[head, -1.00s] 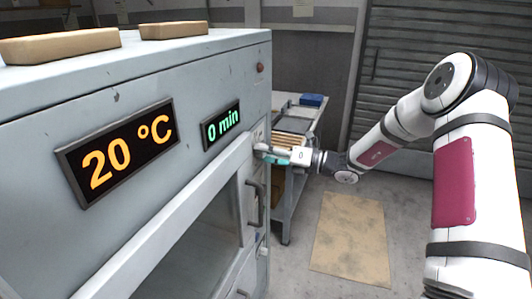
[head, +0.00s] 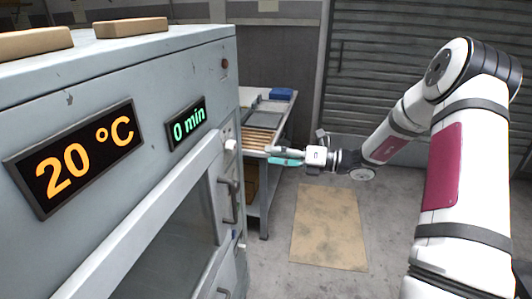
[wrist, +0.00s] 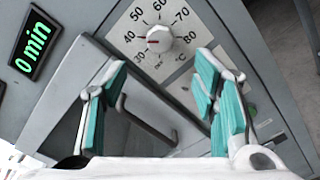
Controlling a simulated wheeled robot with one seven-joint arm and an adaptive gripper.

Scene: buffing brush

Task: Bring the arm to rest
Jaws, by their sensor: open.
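My gripper (head: 272,156) is at the end of my white arm, to the right of the grey oven's front. In the wrist view its teal-padded fingers (wrist: 162,105) are spread apart with nothing between them. A white temperature dial (wrist: 159,39) with a red mark lies beyond the fingertips, apart from them. The dial also shows as a small white knob (head: 231,146) at the oven's edge in the head view. The oven (head: 150,75) shows 20 °C (head: 75,157) and 0 min (head: 188,123).
A dark door handle (head: 228,200) sticks out from the oven front, near my gripper. A workbench (head: 263,202) with slats and a blue box (head: 281,94) stands behind. A tan mat (head: 329,228) lies on the floor. Open floor lies between the oven and my arm.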

